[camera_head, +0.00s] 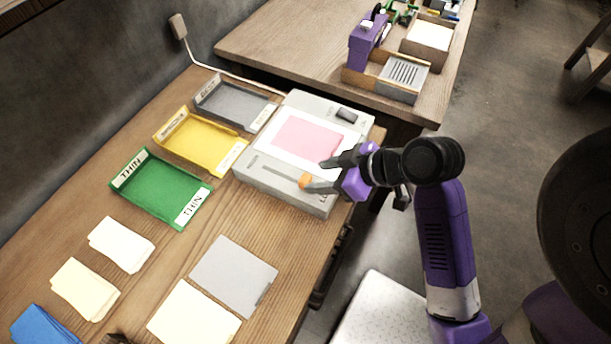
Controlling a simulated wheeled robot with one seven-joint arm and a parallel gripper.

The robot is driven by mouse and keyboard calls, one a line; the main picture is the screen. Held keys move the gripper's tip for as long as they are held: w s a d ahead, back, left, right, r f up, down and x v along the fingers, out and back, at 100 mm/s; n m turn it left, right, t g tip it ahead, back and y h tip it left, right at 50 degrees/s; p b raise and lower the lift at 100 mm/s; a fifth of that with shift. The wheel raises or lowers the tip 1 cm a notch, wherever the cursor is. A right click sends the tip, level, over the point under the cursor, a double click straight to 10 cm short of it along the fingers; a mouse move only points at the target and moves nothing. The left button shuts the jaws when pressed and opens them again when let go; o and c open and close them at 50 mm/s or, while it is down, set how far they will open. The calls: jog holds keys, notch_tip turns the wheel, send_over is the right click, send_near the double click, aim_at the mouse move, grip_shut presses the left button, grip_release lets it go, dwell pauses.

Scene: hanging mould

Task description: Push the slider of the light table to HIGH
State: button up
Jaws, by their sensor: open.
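The light table (270,197) is a pale grey box near the right edge of the wooden bench. A pink sheet (306,136) lies on its bright white panel. Its slider has an orange knob (304,181) at the right end of a slot (272,169) along the front. Small labels by the slot are too small to read. My gripper (316,174) is open, with its fingers over the front right of the light table, close to the orange knob. I cannot tell whether a finger touches the knob.
Grey (212,112), yellow (226,164) and green (160,214) trays stand left of the light table. Paper stacks (84,286) and a grey sheet (234,275) lie in front. A second bench (290,40) behind holds a purple device (363,45) and wooden boxes.

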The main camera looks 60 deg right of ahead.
aim_at(306, 178)
jog(key=x, duration=0.6)
grip_shut()
dwell(1.4)
